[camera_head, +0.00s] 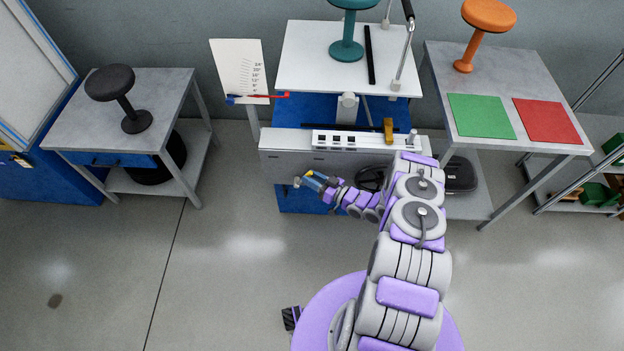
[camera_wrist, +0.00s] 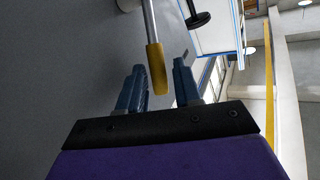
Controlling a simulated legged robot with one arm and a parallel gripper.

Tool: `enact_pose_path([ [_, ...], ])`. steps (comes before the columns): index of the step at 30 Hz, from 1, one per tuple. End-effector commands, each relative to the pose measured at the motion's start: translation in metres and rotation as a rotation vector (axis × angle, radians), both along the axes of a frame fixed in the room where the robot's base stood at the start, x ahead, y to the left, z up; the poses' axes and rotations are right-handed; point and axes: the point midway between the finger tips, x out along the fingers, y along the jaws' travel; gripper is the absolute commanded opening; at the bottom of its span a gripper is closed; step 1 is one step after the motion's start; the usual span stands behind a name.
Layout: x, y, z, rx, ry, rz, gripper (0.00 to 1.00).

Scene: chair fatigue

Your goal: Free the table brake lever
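A metal rod with a yellow grip, which looks like the brake lever (camera_wrist: 156,68), comes down from the top of the wrist view. The lower end of its grip sits between the two blue fingers of my gripper (camera_wrist: 159,78). The fingers are apart, with a gap on each side of the grip. In the head view my gripper (camera_head: 313,182) points left, low in front of the table's grey control panel (camera_head: 285,152), with a small bit of yellow beside it. The table (camera_head: 300,60) has a white top and a blue base, and the lever's mounting is hidden.
A teal stool (camera_head: 346,50) stands on the white top. A side table (camera_head: 70,125) with a black stool is at left. Another table (camera_head: 495,65) at right carries an orange stool and green and red mats. A yellow handle (camera_head: 388,130) stands on the panel. Front floor is mostly clear.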

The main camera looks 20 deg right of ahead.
Motion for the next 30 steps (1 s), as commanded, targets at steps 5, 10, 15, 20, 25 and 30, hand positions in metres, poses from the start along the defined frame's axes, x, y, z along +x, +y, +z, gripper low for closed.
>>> enact_pose_path([
  [5,0.0005,0.0000,0.0001,0.001,0.000,0.000,0.34],
  [10,0.0004,0.0006,0.0001,0.001,0.001,0.000,0.25],
  [15,0.0009,0.0013,-0.0002,-0.002,0.001,-0.001,0.09],
  [20,0.0011,0.0007,-0.0006,0.000,0.002,-0.001,0.00],
  [25,0.0011,0.0003,-0.0009,0.001,0.002,-0.001,0.00],
  [30,0.0013,-0.0001,-0.0008,-0.001,0.003,-0.002,0.00],
])
